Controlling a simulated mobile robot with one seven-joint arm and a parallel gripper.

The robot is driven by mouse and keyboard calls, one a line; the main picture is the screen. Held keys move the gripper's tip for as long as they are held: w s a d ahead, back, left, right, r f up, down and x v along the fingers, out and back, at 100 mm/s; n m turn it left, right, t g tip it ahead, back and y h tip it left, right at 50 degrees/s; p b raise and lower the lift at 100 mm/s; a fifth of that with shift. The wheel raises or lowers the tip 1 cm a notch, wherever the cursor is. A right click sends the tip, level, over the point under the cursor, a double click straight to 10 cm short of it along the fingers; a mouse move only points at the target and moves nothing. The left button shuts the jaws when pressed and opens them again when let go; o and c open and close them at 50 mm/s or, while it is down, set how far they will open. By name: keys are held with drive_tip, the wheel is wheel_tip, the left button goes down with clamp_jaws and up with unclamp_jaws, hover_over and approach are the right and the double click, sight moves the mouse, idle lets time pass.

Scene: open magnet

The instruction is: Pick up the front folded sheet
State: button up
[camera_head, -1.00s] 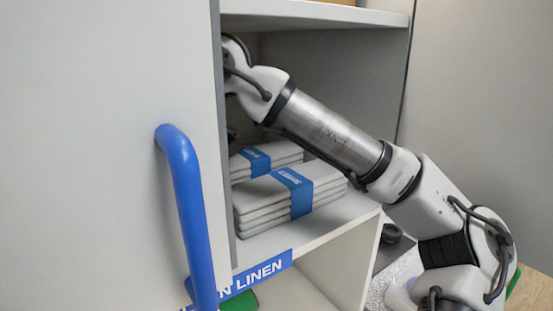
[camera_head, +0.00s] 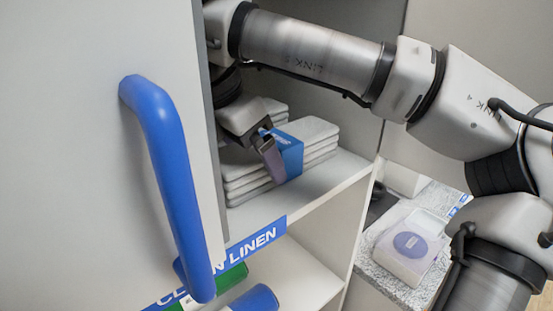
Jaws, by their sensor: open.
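The front folded sheet (camera_head: 318,139) is a white folded stack with a blue band (camera_head: 290,153). It lies on the cabinet's middle shelf. A second folded sheet (camera_head: 275,107) lies behind it and is mostly hidden by my gripper and arm. My gripper (camera_head: 268,163) is open and reaches down at the front sheet, with a finger in front of its near side by the blue band. The other finger is largely hidden, so I cannot tell whether it touches the sheet.
The cabinet door (camera_head: 85,180) with a blue handle (camera_head: 165,170) stands at left, close to my gripper. A blue linen label (camera_head: 255,243) is on the shelf edge. Green (camera_head: 232,278) and blue (camera_head: 257,299) items lie below. A box (camera_head: 408,246) sits on a speckled counter (camera_head: 385,285) at right.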

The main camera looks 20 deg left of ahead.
sight(276, 139)
drive_tip(key=w+d, duration=0.1)
drive_tip(key=w, duration=0.1)
drive_tip(key=w+d+p, duration=0.1)
drive_tip(key=w, duration=0.1)
drive_tip(key=shift+d+r, duration=0.2)
drive_tip(key=shift+d, duration=0.1)
drive_tip(key=shift+w+d+f+p, duration=0.1)
drive_tip(key=shift+d+f+p, duration=0.05)
drive_tip(key=shift+f+p, duration=0.2)
drive_tip(key=shift+f, duration=0.4)
drive_tip(key=c, duration=1.3)
drive_tip(key=shift+w+r, duration=0.1)
drive_tip(key=shift+r, duration=0.1)
drive_tip(key=shift+c, duration=0.2)
